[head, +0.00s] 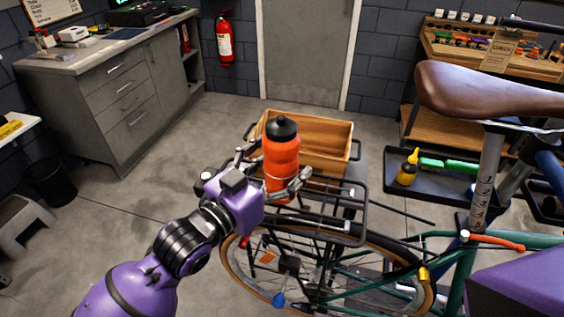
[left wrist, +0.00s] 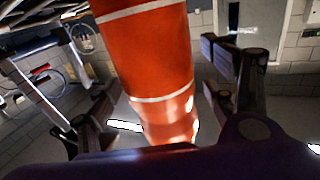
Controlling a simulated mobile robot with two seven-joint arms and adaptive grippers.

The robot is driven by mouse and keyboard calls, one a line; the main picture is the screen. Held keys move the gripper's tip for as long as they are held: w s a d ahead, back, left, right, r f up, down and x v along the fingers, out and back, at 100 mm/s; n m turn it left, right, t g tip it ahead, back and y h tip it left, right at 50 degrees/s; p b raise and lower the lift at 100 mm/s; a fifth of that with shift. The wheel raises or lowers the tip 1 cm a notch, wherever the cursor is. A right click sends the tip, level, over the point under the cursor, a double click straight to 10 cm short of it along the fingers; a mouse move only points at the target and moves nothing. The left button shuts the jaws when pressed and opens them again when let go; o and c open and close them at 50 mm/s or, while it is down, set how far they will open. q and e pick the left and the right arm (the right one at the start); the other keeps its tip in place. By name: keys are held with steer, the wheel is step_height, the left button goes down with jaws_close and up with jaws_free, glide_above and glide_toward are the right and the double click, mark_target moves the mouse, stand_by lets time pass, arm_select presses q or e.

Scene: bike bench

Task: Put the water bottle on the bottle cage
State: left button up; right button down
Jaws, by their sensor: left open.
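The water bottle (head: 281,158) is orange-red with a black cap and stands upright beside the rear rack (head: 345,238) of the green bike. My left gripper (head: 272,172) is open, with its fingers on either side of the bottle's body. In the left wrist view the bottle (left wrist: 155,62) passes between the spread fingers (left wrist: 168,100); its cap is out of frame there. I cannot tell whether the fingers touch it or what is under its base. I cannot make out the bottle cage. My right gripper is out of view.
A wooden crate (head: 325,140) is just behind the bottle. The brown saddle (head: 490,92) and seat post are at right. A dark tray (head: 440,186) with a yellow bottle (head: 408,168) is behind the bike.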

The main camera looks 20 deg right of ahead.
arm_select(q)
steer(key=shift+c, duration=1.7)
steer(key=c, duration=1.3)
steer(key=shift+c, duration=0.2)
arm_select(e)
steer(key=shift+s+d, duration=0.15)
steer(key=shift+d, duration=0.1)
arm_select(q)
steer(key=shift+r, duration=0.1)
